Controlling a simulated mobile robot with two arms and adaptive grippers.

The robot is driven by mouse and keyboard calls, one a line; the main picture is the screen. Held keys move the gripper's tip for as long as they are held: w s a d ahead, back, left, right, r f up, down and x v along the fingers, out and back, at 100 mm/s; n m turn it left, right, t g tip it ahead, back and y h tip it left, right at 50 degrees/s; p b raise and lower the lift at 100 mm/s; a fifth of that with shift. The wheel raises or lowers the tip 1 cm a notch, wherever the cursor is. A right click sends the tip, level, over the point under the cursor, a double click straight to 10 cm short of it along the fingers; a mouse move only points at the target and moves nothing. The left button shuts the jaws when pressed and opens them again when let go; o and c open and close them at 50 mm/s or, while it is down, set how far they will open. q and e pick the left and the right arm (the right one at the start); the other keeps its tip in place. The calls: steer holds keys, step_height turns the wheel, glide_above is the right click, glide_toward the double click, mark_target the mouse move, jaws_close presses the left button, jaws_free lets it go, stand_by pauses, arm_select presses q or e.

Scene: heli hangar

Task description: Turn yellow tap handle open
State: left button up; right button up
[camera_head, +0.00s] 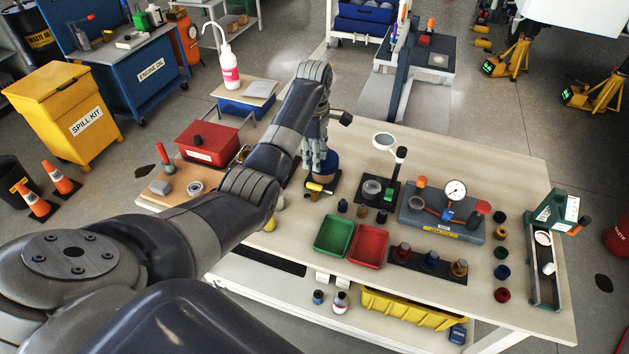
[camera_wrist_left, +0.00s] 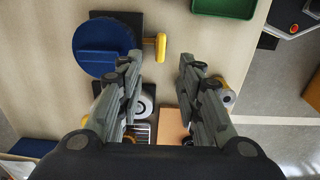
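The yellow tap handle (camera_head: 315,187) sticks out from the front of a small blue drum (camera_head: 325,164) on a dark stand on the workbench. In the left wrist view the yellow handle (camera_wrist_left: 161,47) stands beside the round blue drum (camera_wrist_left: 92,50). My left gripper (camera_head: 319,168) hangs from above right by the drum and hides part of it. In the wrist view my left gripper (camera_wrist_left: 161,62) is open and empty, its fingertips apart, with the handle just beyond the gap between them. I cannot tell whether a finger touches the drum. My right gripper is not in view.
Green (camera_head: 333,235) and red (camera_head: 368,245) trays lie in front on the workbench (camera_head: 290,240). A black stand with a magnifier (camera_head: 384,141) and a gauge unit (camera_head: 440,215) stand to the right. A red toolbox (camera_head: 207,143) is at the left.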

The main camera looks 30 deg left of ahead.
mark_target(314, 185)
arm_select(q)
step_height(314, 185, down, 10)
steer(key=shift+f, duration=0.15)
steer(key=shift+c, duration=0.3)
jaws_close()
